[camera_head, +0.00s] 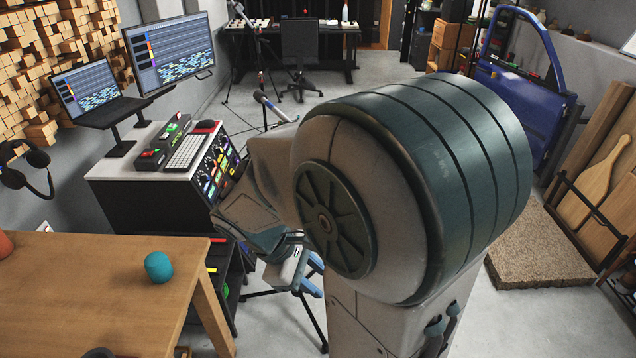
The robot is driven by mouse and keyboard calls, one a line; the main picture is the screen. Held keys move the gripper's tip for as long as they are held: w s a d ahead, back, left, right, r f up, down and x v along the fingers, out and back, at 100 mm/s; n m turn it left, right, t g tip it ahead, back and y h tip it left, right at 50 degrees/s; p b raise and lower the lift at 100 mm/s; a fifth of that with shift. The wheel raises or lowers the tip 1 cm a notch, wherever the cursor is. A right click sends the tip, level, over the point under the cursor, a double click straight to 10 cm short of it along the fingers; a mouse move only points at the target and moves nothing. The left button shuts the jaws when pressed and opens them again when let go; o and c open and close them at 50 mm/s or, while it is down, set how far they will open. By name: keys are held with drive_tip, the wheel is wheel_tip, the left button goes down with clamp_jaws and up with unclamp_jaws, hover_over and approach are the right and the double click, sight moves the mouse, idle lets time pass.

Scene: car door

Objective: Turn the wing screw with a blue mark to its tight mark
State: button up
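I cannot make out the wing screw with a blue mark or its tight mark in this view. My gripper (304,277) shows small below my forearm, left of my large shoulder housing, pointing down and right. Light blue parts show at its end, too small to tell apart. Dark thin stand legs (321,325) spread below it. Whether the gripper touches the stand or holds anything cannot be told. My arm hides much of the middle of the room.
A wooden table (90,290) with a teal knob-like object (158,267) is at the lower left. Behind it stands a console desk (140,180) with a keyboard and screens.

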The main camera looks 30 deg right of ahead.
drive_tip(key=w+d+n+t+h+p, duration=0.2)
drive_tip(key=w+d+n+h+p, duration=0.15)
drive_tip(key=w+n+h, duration=0.95)
drive_tip(key=s+d+n+y+p, duration=0.1)
drive_tip(key=d+p, duration=0.1)
drive_tip(key=d, duration=1.2)
drive_tip(key=shift+r, duration=0.35)
drive_tip(key=shift+c, duration=0.3)
clamp_jaws()
